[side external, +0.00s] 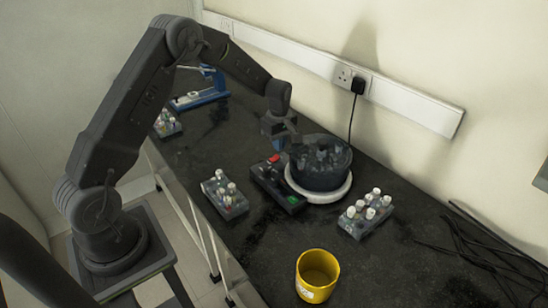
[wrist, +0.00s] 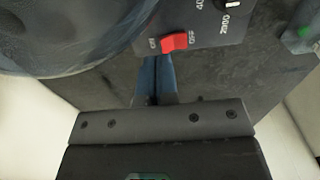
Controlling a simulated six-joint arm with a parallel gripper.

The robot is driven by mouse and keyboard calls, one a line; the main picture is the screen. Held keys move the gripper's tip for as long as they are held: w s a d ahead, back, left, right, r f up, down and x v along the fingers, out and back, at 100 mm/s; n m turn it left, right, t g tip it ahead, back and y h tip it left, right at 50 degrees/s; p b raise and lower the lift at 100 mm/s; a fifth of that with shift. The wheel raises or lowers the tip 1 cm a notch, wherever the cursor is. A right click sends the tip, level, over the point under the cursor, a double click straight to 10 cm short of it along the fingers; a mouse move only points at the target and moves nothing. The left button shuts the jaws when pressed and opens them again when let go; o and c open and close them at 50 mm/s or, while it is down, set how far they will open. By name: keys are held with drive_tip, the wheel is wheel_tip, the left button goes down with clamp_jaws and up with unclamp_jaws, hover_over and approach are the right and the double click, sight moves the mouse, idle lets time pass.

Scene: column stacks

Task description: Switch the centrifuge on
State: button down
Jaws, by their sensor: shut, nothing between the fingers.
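The centrifuge (side external: 322,178) is a dark round bowl on a white base, with its dark control box (side external: 291,200) at its left. A red rocker switch (side external: 274,158) is on the box; in the wrist view the switch (wrist: 174,41) sits between two small labels, too blurred to read surely. I cannot tell which way it is tipped. My gripper (side external: 281,143) is just above the switch end of the box. In the wrist view its closed fingers (wrist: 156,62) point at the switch from just below it in the picture, with nothing between them. Contact cannot be told.
A speed dial (wrist: 233,4) is beside the switch. Tube racks stand left (side external: 225,194) and right (side external: 365,214) of the centrifuge. A yellow cup (side external: 317,275) is at the front. A blue stand (side external: 200,97) is behind; black cables (side external: 470,245) lie at the right.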

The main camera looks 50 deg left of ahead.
drive_tip(key=shift+f, duration=1.4)
idle(0.9)
drive_tip(key=shift+r, duration=2.5)
